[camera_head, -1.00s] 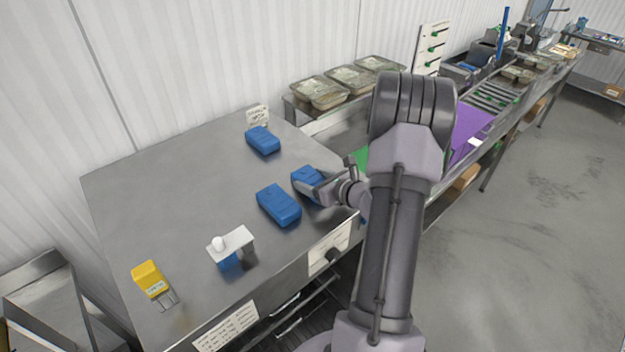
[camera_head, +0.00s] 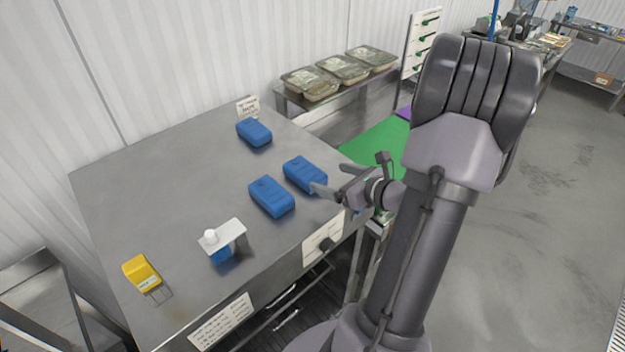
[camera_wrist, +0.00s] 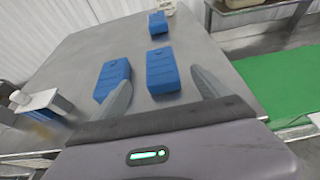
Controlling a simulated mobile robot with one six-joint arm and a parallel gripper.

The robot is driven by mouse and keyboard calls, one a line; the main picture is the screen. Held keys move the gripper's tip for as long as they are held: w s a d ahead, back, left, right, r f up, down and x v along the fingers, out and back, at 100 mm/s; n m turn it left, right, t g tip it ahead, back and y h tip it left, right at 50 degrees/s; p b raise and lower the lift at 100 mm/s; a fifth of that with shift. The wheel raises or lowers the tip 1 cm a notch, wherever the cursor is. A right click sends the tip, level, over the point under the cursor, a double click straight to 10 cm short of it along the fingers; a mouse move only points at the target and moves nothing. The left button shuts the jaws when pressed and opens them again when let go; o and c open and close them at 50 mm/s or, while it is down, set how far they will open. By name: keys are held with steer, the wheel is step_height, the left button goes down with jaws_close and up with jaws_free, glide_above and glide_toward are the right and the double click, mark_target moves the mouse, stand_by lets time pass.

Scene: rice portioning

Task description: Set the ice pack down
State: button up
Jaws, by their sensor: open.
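Three blue ice packs lie flat on the steel table (camera_head: 150,190). The ice pack nearest my gripper (camera_head: 305,174) lies toward the table's right edge. A second ice pack (camera_head: 271,196) lies just to its left and nearer the front, with a narrow gap. A third ice pack (camera_head: 254,132) lies farther back. My gripper (camera_head: 322,180) is open at the right side of the nearest pack. In the wrist view, that pack (camera_wrist: 162,72) lies beyond and between the spread fingers, free of them. The left finger overlaps the second pack (camera_wrist: 112,76) in that view.
A yellow device (camera_head: 142,272) and a small white stand with a blue base (camera_head: 222,240) are at the table's front left. A small sign (camera_head: 248,108) stands at the back. Lidded trays (camera_head: 342,70) sit on a shelf behind. A green surface (camera_head: 375,147) lies to the right.

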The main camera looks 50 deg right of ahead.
steer(key=w+a+r+n+g+y, duration=0.1)
steer(key=w+a+r+n+y, duration=0.2)
steer(key=a, duration=0.4)
steer(key=w+a+r+n+g+y, duration=0.1)
steer(key=a+r+n+y, duration=0.1)
steer(key=a+n, duration=0.4)
steer(key=w+a+r+n+g+y, duration=0.1)
steer(key=w+a+r+n+y, duration=0.15)
steer(key=a, duration=0.55)
steer(key=s+a+r+n+g, duration=0.2)
steer(key=s+a+n+g, duration=0.15)
steer(key=a+n, duration=0.5)
steer(key=s+a+r+n+g+h, duration=0.1)
steer(key=s+a+r+n+h, duration=0.3)
steer(key=s+a+n, duration=0.8)
step_height(320, 180, down, 29)
steer(key=w+d+b, duration=0.1)
steer(key=d+b, duration=0.1)
steer(key=b, duration=2.8)
steer(key=shift+f+n, duration=0.15)
steer(key=shift+n, duration=0.25)
steer(key=shift+d, duration=0.1)
